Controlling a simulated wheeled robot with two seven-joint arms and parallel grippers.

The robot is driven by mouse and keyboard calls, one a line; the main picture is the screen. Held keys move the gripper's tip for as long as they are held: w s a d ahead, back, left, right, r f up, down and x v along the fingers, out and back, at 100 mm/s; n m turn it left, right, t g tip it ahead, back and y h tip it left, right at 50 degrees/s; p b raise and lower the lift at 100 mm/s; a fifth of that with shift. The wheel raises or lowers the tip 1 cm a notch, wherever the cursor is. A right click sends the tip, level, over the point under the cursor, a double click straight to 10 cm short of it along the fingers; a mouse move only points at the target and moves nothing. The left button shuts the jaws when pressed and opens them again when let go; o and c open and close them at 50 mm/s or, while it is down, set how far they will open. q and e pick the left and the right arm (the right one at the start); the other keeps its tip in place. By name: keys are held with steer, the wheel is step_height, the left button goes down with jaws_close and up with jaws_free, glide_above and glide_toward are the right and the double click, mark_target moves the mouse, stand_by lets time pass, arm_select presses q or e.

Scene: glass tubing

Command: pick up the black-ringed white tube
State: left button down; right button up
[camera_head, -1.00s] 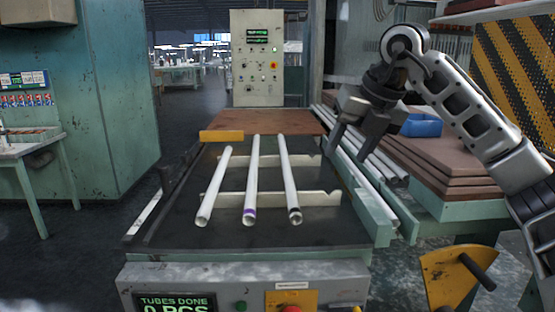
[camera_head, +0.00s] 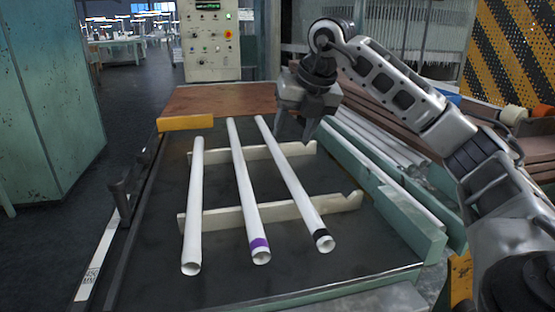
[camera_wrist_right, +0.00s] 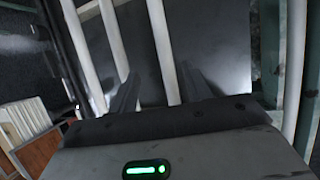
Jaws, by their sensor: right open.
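The black-ringed white tube (camera_head: 288,178) is the rightmost of three white tubes lying on two pale notched supports. Its black ring is near its front end. My right gripper (camera_head: 293,138) is open above the far part of this tube, with its fingers pointing down. In the right wrist view, the open fingers (camera_wrist_right: 160,75) stand either side of a tube (camera_wrist_right: 161,45), the one nearest the green rail; no ring shows there. Contact with it cannot be told. My left gripper is not in view.
A purple-ringed tube (camera_head: 244,185) and a plain white tube (camera_head: 194,200) lie to the left. The front support (camera_head: 343,203) crosses under the tubes. A green rail (camera_head: 385,185) and more tubes (camera_head: 375,140) are at the right. A yellow block (camera_head: 186,122) is at the back left.

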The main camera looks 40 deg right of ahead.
mark_target(285, 160)
steer(key=x, duration=0.3)
steer(key=shift+f, duration=0.25)
steer(key=shift+d+x, duration=0.15)
steer(key=shift+x, duration=1.25)
steer(key=shift+d+x, duration=0.15)
steer(key=shift+x, duration=1.2)
steer(key=shift+s, duration=0.1)
jaws_close()
